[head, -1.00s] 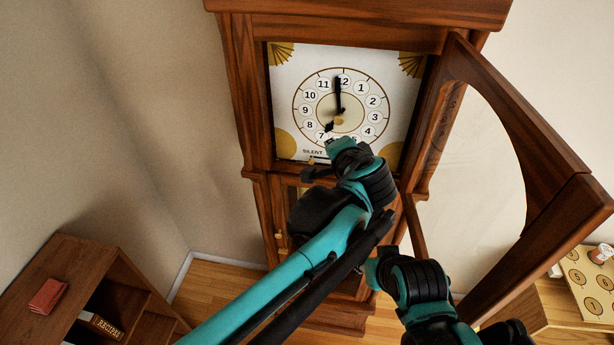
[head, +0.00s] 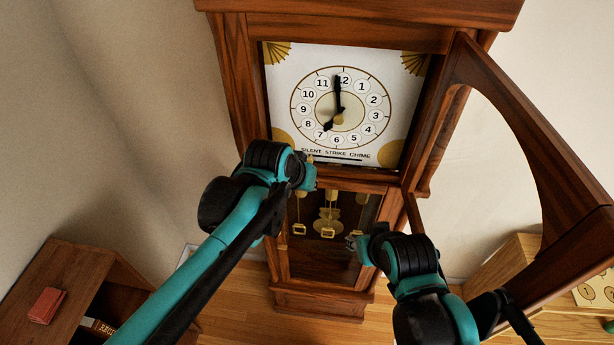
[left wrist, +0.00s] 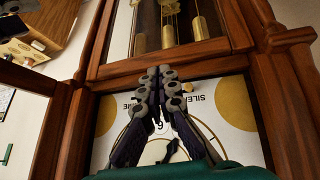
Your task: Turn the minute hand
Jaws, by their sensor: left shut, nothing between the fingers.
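The white clock dial (head: 280,90) of a tall wooden clock shows in the head view. The black minute hand (head: 338,92) points almost straight up at 12. The shorter hour hand (head: 329,125) points down-left at 7. My left gripper (left wrist: 160,74) is shut and empty; in the left wrist view it lies in front of the dial's lower edge, with the dial upside down and the hands partly hidden. In the head view its arm ends below and left of the dial, apart from the minute hand. My right gripper (head: 356,241) is low, before the pendulum case; its fingers are unclear.
The clock's wooden door (head: 545,150) stands open on the right. Brass weights and a pendulum (head: 328,222) hang behind the lower case. A low bookcase (head: 75,265) with a red book (head: 46,305) stands at left. A wooden cabinet (head: 510,265) is at right.

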